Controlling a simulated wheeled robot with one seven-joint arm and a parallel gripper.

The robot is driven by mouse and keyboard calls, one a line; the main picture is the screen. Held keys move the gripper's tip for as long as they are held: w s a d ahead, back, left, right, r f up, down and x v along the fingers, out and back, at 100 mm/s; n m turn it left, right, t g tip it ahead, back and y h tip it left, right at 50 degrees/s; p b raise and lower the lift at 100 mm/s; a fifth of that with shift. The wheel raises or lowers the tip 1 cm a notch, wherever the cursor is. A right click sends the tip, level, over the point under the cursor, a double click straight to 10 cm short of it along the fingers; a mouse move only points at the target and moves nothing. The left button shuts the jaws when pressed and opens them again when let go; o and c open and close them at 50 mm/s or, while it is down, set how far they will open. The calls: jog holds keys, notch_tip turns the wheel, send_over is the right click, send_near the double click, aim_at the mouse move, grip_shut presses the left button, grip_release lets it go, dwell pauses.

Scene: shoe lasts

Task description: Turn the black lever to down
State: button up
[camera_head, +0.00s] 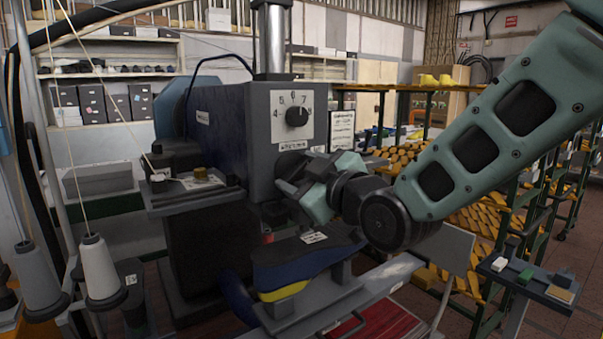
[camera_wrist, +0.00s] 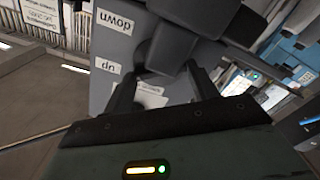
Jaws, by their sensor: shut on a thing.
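The grey machine (camera_head: 233,130) stands in the middle of the head view, with a numbered dial on its front. My gripper (camera_head: 290,190) is at its front, below the dial. In the wrist view my gripper's two dark fingers (camera_wrist: 160,75) reach to the machine's grey face and are shut on the black lever (camera_wrist: 163,50). The lever's outline merges with dark parts behind it, and my gripper hides it in the head view. An upside-down "down" label (camera_wrist: 114,22) and an "up" label (camera_wrist: 107,66) sit on the grey face left of the lever.
A dark blue shoe last (camera_head: 300,262) lies on a grey stand below my gripper. Thread cones (camera_head: 99,268) stand at the left. Racks of yellow lasts (camera_head: 480,220) stand behind my arm. A small side table (camera_head: 530,283) is at the right.

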jog(key=shift+f+m+b, duration=0.1)
jog(key=shift+m+b, duration=0.3)
jog(key=shift+b, duration=0.05)
jog(key=m+b, duration=0.2)
jog(key=b, duration=0.1)
jog(key=shift+d+f+m, duration=0.1)
jog(key=shift+m, duration=0.3)
jog(key=m+b, duration=0.2)
jog(key=shift+m+b, duration=0.3)
jog(key=m+b, duration=0.3)
jog(key=m, duration=0.1)
jog(key=shift+w+d, duration=0.1)
jog(key=shift+m+b, duration=0.85)
jog(key=shift+m, duration=0.95)
jog(key=o, duration=1)
jog(key=shift+r, duration=0.2)
jog(key=shift+d, duration=0.1)
